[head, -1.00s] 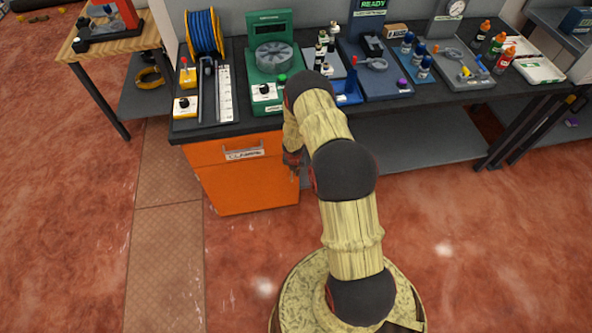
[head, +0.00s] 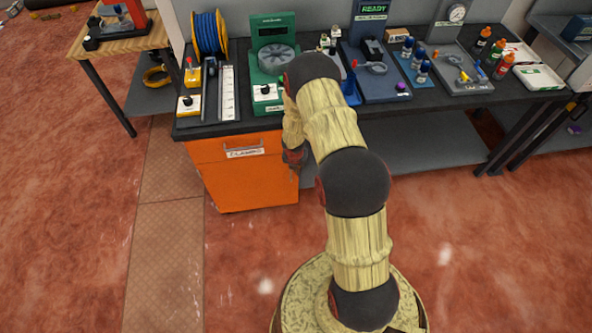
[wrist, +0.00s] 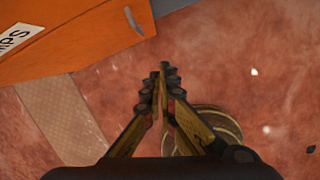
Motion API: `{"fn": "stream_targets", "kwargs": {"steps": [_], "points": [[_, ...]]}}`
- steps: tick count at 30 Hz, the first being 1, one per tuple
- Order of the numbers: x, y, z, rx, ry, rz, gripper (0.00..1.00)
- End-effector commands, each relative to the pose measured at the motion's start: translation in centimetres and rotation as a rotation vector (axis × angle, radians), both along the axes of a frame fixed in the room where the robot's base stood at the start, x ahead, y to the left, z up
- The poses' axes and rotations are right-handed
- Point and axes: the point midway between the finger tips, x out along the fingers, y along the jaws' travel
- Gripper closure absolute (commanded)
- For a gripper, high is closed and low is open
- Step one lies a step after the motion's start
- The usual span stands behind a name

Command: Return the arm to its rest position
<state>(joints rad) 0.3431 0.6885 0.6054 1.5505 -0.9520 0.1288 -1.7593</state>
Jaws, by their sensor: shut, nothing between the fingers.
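My arm (head: 356,181) rises from my round base and bends over toward the bench, with its forearm hanging down in front of the bench edge. My gripper (wrist: 163,68) shows in the wrist view with its two fingers meeting at the tips, shut and empty. It points down over the red floor, just right of the orange drawer cabinet (wrist: 80,35).
The orange cabinet (head: 245,180) stands under the dark bench (head: 210,132). On the bench are a blue spool (head: 208,35), a green device (head: 272,45), a READY stand (head: 371,30) and several bottles (head: 420,62). A wooden side table (head: 150,40) stands left. The floor right of my arm is clear.

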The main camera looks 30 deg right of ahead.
Motion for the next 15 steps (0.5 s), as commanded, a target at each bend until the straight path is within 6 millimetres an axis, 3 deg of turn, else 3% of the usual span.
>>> {"fn": "stream_targets", "kwargs": {"steps": [11, 15], "points": [[-0.18, 0.07, 0.48, 0.003, -0.002, -0.013, 1.00], [-0.71, -0.26, 0.45, 0.011, -0.005, -0.139, 1.00]]}}
